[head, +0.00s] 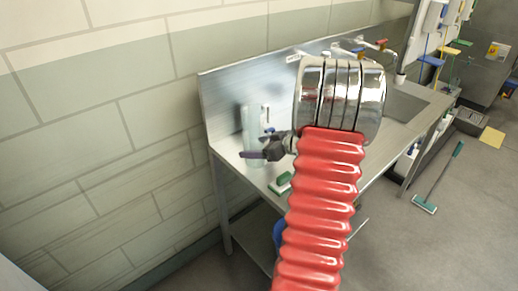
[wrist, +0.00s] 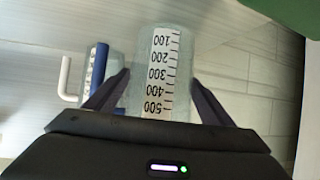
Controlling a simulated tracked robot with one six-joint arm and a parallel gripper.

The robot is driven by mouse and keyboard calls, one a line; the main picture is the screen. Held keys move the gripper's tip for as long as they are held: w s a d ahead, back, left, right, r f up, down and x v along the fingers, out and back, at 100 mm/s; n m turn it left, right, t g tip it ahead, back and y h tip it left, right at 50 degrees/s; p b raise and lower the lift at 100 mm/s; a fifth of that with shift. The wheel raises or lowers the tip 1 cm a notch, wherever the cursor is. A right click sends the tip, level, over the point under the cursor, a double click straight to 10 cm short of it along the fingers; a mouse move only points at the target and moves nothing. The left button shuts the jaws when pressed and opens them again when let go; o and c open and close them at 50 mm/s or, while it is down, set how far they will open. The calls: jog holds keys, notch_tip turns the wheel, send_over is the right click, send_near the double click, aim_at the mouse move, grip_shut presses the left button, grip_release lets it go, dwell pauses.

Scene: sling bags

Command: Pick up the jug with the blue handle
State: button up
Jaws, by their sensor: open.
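A tall clear jug with a black scale (wrist: 160,75) stands between my gripper's fingers in the wrist view. A blue handle (wrist: 98,68) shows just left of it, beyond the left finger. I cannot tell for certain which clear body the handle joins. In the head view a clear jug (head: 252,122) stands on the steel counter near the wall, partly hidden by my gripper (head: 256,152). My gripper is open, with one dark finger on each side of the scaled jug. Whether the fingers touch it is unclear.
A second scale and a white handle (wrist: 65,78) show left of the blue handle. A green brush (head: 281,183) lies near the front edge of the steel counter (head: 228,148). The counter's metal backsplash rises behind. My red arm hides the counter's middle.

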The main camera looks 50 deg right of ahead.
jog(key=x, duration=0.3)
jog(key=shift+w+f, duration=0.1)
jog(key=shift+w, duration=0.1)
jog(key=shift+c, duration=0.6)
jog(key=c, duration=0.7)
notch_tip(320, 180, up, 10)
jog(key=shift+r, duration=0.1)
dwell(0.6)
